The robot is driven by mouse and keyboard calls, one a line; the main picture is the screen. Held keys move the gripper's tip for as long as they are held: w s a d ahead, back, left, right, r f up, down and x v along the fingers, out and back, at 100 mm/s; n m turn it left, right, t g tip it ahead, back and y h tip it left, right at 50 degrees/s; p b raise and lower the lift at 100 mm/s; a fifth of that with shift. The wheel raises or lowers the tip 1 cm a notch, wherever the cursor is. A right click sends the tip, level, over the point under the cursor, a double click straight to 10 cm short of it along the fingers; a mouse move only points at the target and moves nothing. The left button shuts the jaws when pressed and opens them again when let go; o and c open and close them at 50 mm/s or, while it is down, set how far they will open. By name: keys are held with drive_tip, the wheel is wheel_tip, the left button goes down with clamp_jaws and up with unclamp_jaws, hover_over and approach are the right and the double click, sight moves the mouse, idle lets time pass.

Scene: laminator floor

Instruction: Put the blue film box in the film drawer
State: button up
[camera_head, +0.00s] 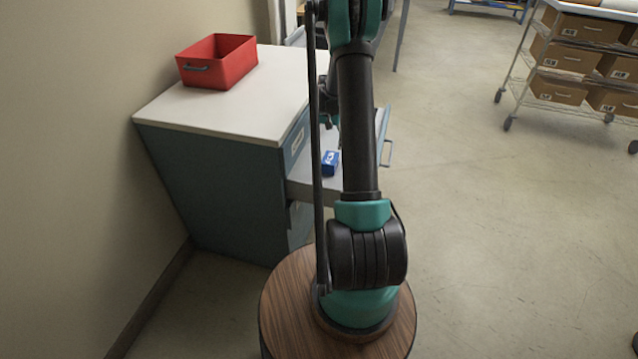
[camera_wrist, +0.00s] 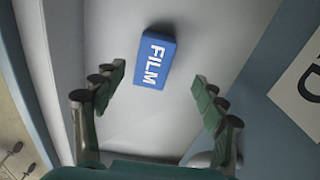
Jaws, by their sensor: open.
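The blue film box (camera_wrist: 154,60), marked FILM in white, lies flat on the pale floor of an open drawer (camera_wrist: 135,140) in the wrist view. It also shows in the head view (camera_head: 330,163), inside the drawer (camera_head: 303,183) pulled out from the cabinet. My gripper (camera_wrist: 160,85) is open, with its two fingers apart over the drawer. The box lies between and just beyond the fingertips, and nothing is held. In the head view my arm hides part of the drawer, and the gripper is mostly hidden behind it.
A red bin (camera_head: 218,62) stands on the white top of the cabinet (camera_head: 225,105). A wire cart with several brown boxes (camera_head: 570,55) stands at the upper right. The floor right of my arm is clear. A wall runs along the left.

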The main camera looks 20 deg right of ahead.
drive_tip(key=s+a+r+n+t, duration=0.1)
drive_tip(key=s+a+r+n, duration=0.1)
drive_tip(key=s+a+r, duration=0.55)
drive_tip(key=s+a+r+n+t, duration=0.1)
drive_tip(key=s+a, duration=0.3)
drive_tip(key=s, duration=1)
drive_tip(key=s+a+r+n+t, duration=0.1)
drive_tip(key=s+a+r+n, duration=0.2)
drive_tip(key=s, duration=1.1)
drive_tip(key=shift+a+r+t, duration=0.4)
drive_tip(key=shift+a+r, duration=0.1)
drive_tip(key=shift+a, duration=0.05)
drive_tip(key=shift+w, duration=0.1)
